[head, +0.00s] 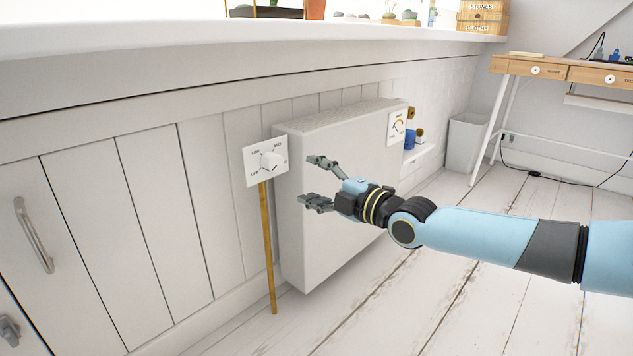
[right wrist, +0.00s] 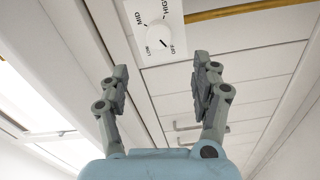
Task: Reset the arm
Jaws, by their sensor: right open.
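My right gripper (head: 312,183) is open and empty. Its arm comes in from the right, and its two grey fingers point left in the head view, in front of the white heater-like box (head: 315,235). A white dial panel (head: 252,162) with a round knob (head: 271,160) stands to the left of the fingertips, apart from them. In the right wrist view the open fingers (right wrist: 160,80) have a gap between them, and the knob (right wrist: 158,31) lies beyond it.
A wooden stick (head: 267,245) runs from the panel down to the floor. A second dial (head: 397,127) is on the box's far end. A cabinet handle (head: 33,236) is at left. A desk (head: 570,72) and a bin (head: 465,140) stand behind. The plank floor (head: 440,300) is clear.

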